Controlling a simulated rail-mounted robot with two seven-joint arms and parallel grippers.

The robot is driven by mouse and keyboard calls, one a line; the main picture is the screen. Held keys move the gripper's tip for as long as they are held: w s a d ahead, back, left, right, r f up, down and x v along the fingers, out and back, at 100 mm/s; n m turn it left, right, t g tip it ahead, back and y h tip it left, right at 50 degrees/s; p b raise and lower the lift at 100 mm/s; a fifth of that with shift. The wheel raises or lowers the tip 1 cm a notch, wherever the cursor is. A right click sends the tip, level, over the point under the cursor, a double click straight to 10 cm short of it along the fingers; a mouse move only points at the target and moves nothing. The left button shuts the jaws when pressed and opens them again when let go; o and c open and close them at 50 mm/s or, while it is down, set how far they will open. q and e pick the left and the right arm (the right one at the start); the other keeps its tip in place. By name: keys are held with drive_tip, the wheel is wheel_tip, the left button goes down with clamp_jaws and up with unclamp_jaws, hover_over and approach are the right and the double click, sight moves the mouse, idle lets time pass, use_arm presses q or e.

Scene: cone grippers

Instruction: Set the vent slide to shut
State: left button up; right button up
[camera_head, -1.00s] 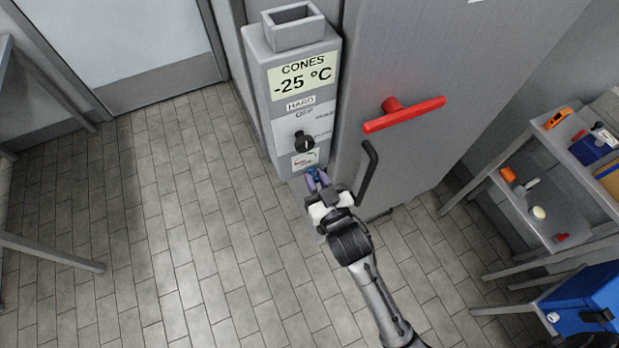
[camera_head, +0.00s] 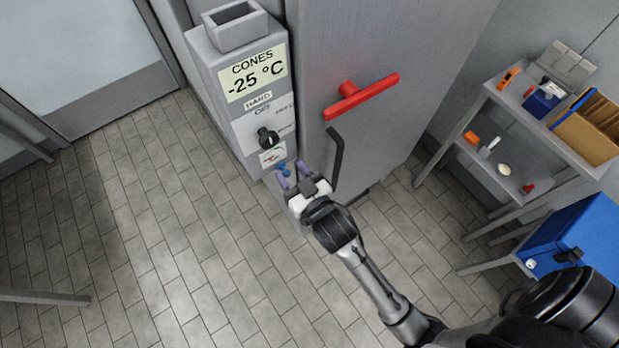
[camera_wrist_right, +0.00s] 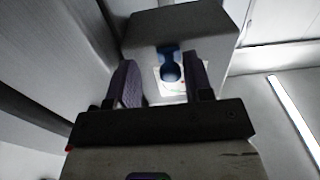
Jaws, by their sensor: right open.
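A blue knob (camera_head: 284,170), which looks like the vent slide's handle, sticks out low on the grey control box (camera_head: 207,82). Below the black dial it sits by a small white label with coloured marks (camera_head: 272,156). My right gripper (camera_head: 291,174) is open, with its purple fingers pointing at the knob. In the right wrist view the blue knob (camera_wrist_right: 171,66) shows between and beyond the two open fingers (camera_wrist_right: 162,78), apparently not gripped. The slide's exact position and its end marks are too small to read. My left gripper is not in view.
A black bent handle (camera_head: 336,160) stands close to the right of my gripper, on the grey cabinet (camera_head: 400,60) with a red bar handle (camera_head: 361,97). A shelf (camera_head: 520,115) with small items and a blue box (camera_head: 575,235) are at the right.

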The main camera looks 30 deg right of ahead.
drive_tip(key=s, duration=1.3)
drive_tip(key=shift+d, duration=0.1)
